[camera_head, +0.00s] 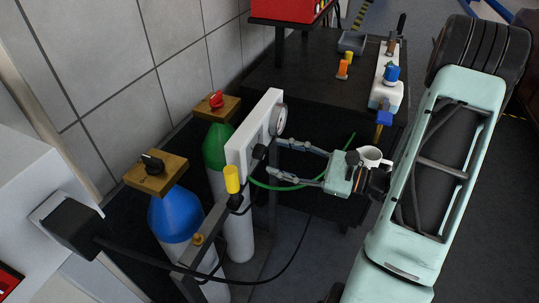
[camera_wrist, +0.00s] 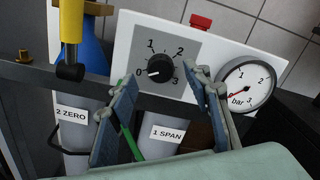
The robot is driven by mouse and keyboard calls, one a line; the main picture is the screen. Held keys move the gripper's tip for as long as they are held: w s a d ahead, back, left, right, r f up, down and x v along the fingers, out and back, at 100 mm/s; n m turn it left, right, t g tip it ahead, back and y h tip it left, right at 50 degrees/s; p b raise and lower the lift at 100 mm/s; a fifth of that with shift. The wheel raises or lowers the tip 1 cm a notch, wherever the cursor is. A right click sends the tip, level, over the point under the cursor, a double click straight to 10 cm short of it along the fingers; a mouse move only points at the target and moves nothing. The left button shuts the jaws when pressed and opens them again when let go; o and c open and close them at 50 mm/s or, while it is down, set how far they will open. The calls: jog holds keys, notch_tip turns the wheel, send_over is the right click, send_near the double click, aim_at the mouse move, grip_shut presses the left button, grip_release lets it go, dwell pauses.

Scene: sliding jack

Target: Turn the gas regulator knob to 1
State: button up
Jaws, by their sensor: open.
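The black regulator knob (camera_wrist: 160,68) sits on a grey dial on the white panel (camera_wrist: 197,56). The dial is marked 0, 1, 2 and 3, and the knob's white mark appears to point left, near 0. My gripper (camera_wrist: 163,77) is open, with one finger on each side of the knob in the wrist view. In the head view, my gripper (camera_head: 276,157) faces the panel (camera_head: 253,133) from the right. Whether the fingers touch the knob cannot be told. The round bar gauge (camera_wrist: 247,85) is right of the knob, its red needle at the low end.
A blue cylinder (camera_head: 177,213) and a green-topped cylinder (camera_head: 215,146) stand behind the panel. A yellow-capped fitting (camera_head: 232,180) and a metal rail (camera_head: 203,236) are nearby. A green hose (camera_head: 335,160) and black cable (camera_head: 150,254) run around the panel. A dark bench (camera_head: 310,78) stands behind.

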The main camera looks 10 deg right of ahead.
aim_at(264, 153)
jog(key=shift+x, duration=1.75)
jog(key=c, duration=1.2)
jog(key=shift+o, duration=0.2)
